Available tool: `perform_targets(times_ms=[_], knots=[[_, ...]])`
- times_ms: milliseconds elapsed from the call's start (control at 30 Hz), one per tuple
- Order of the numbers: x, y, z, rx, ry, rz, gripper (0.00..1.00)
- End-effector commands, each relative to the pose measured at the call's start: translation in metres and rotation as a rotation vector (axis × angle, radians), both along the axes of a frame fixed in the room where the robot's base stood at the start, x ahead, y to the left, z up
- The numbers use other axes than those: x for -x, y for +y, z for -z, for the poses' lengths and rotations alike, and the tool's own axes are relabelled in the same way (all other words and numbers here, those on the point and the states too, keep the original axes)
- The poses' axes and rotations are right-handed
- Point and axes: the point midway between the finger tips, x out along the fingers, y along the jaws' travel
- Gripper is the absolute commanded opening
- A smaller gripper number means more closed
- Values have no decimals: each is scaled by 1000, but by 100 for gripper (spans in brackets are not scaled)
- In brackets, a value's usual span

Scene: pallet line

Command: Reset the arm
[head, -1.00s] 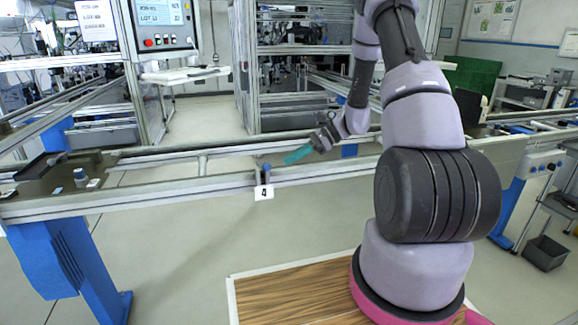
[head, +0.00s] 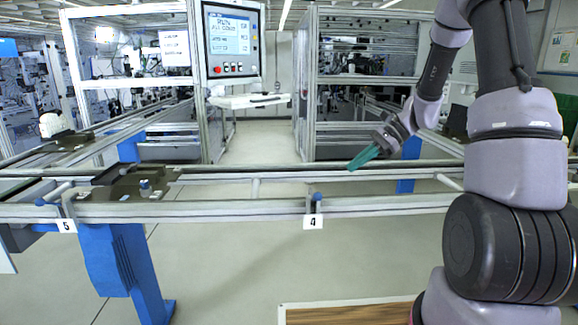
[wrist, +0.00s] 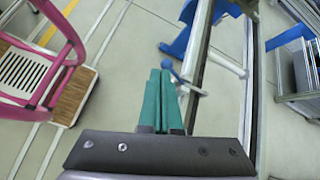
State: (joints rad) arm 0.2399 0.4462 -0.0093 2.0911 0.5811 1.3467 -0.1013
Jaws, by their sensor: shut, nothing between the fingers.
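My gripper (head: 362,158) has green fingers and shows in the head view in front of the far rail of the conveyor line, up and to the right of the label 4 post. In the wrist view my gripper (wrist: 160,74) has its two green fingers pressed together with nothing between them. My arm runs from it up and over to the right side of the head view.
The conveyor rails (head: 230,211) run across the head view, with a label 4 post (head: 313,222) and a label 5 post (head: 67,226). A dark pallet (head: 140,184) sits at left. A control panel (head: 231,43) stands behind. A blue leg (head: 122,270) supports the line.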

Motion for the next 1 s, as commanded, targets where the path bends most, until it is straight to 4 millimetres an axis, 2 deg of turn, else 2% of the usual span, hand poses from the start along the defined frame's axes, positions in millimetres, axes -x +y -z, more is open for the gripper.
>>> perform_targets(times_ms=[33,200,500,800,1000], knots=[[11,3,-21,46,-53,-39,0],[48,7,-71,203,-211,-157,0],[119,4,-139,482,-512,-327,0],[184,-9,-185,748,-820,-437,0],[208,-16,-199,854,-945,-466,0]])
